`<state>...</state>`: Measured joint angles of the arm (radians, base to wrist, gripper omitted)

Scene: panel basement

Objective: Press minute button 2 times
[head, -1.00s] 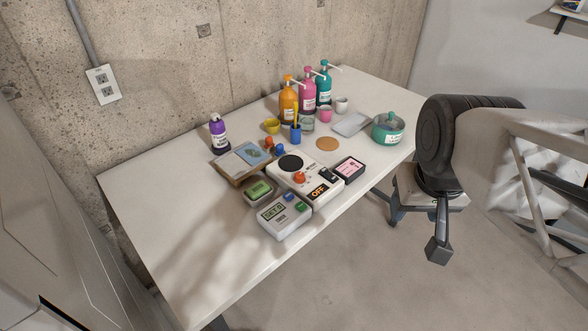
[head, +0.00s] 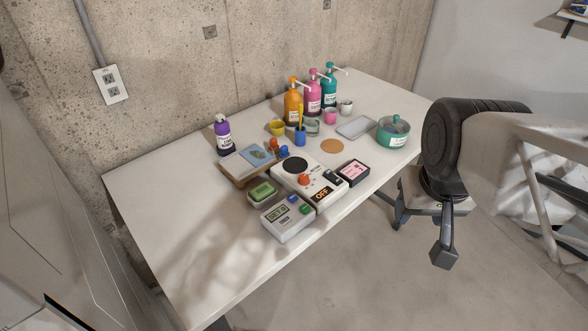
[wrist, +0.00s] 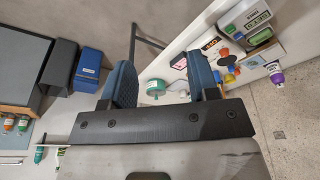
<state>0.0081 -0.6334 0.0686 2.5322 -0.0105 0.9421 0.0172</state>
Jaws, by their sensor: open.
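A white timer box (head: 287,222) with a grey-green "SET" display stands near the front edge of the white table. It has a blue button (head: 293,199) and a green button (head: 304,209) on top. I cannot read which one is the minute button. A white box with a display, likely the timer, shows at the top right of the wrist view (wrist: 257,20). My gripper (wrist: 160,65) is open in the wrist view, its two blue fingers wide apart with nothing held between them. It is well away from the timer. I cannot make out the fingers in the head view.
The white table (head: 200,265) is bare at its left. Beside the timer are a green-topped box (head: 261,193), a white device marked "OFF" (head: 320,193) and a black-edged pink box (head: 354,172). Pump bottles (head: 313,93) and a green pot (head: 393,133) stand behind.

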